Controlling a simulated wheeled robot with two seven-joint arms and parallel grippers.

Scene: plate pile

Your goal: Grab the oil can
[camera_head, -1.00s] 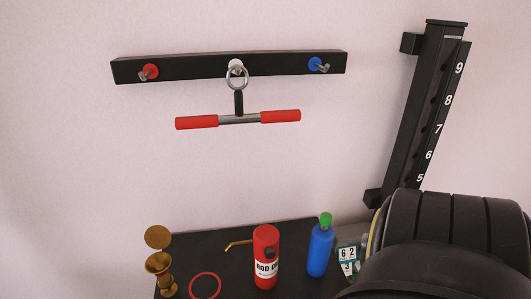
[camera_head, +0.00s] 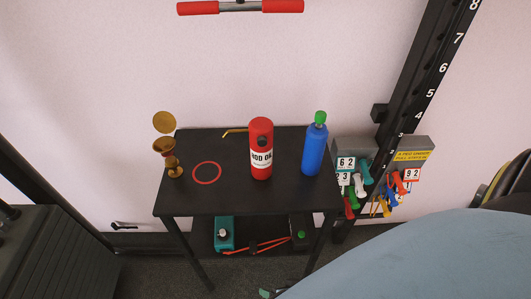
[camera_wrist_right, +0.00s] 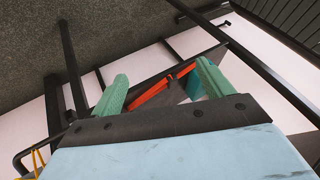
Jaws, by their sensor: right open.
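A red can (camera_head: 261,150) with a white label and dark lettering stands upright on the black table (camera_head: 225,200), near its middle; it looks like the oil can. My right gripper (camera_wrist_right: 163,82) shows in the right wrist view with two green fingers spread apart and nothing between them. In the head view a light blue part of my right arm fills the lower right, low in front of the table and well apart from the can. The can is not recognisable in the wrist view. My left gripper is out of view.
A blue bottle (camera_head: 315,146) with a green top stands right of the can. A brass object (camera_head: 168,156) and a red ring (camera_head: 207,173) are to the left. A teal box (camera_head: 224,233) sits on the lower shelf. A black rack post (camera_head: 422,85) rises at right.

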